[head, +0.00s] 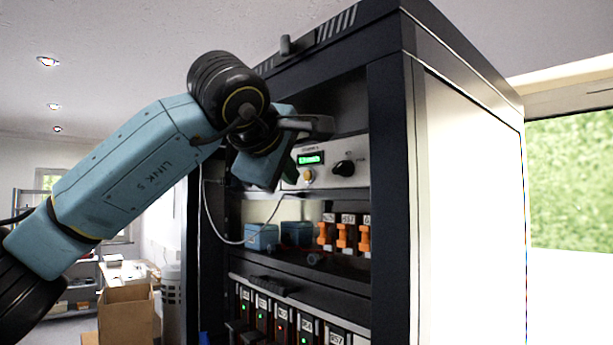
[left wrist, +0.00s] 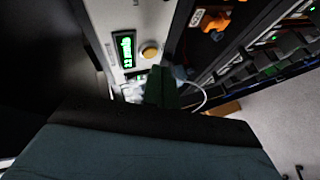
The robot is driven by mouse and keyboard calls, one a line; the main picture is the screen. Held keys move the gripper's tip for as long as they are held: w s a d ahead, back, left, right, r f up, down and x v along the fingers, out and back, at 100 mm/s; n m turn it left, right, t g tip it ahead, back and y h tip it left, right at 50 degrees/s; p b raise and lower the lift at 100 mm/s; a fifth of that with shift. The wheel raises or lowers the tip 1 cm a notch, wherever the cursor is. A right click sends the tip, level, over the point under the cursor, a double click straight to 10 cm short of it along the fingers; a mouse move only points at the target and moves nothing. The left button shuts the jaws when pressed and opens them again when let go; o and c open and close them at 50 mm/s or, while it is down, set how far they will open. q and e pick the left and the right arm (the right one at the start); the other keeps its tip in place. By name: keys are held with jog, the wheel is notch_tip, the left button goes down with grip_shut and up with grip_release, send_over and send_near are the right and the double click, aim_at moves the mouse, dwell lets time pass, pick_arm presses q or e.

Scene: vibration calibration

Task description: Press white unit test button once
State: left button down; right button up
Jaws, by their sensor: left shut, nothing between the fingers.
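The white unit (head: 350,182) sits in the upper bay of a black rack. Its front has a lit green display (head: 311,158), a round yellow-orange button (head: 308,175) below it and a black knob (head: 344,168) to the right. My left gripper (head: 291,178) is shut and empty, just left of the button. In the left wrist view the button (left wrist: 149,52) shows beside the green display (left wrist: 126,50), on the white panel (left wrist: 98,14). The dark tip of my left gripper (left wrist: 160,80) is close below the button there; I cannot tell whether they touch. My right gripper is out of view.
The black rack (head: 388,200) frames the unit. Below are blue boxes (head: 262,237), orange-handled breakers (head: 344,237) and a row of modules with small lights (head: 281,325). A white cable (head: 212,222) loops at the left. A cardboard box (head: 126,312) stands behind on the left.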

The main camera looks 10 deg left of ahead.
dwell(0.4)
pick_arm(q)
jog(key=shift+w+d+p, duration=0.3)
jog(key=shift+w, duration=0.05)
jog(key=shift+w+d+p, duration=0.25)
jog(key=shift+p, duration=0.05)
dwell(0.7)
jog(key=shift+s+a, duration=0.1)
dwell(0.3)
jog(key=shift+s+a+f+b, duration=0.1)
jog(key=shift+s+a+b, duration=0.15)
jog(key=shift+b, duration=0.2)
jog(key=shift+s+a, duration=0.15)
jog(key=shift+s, duration=0.1)
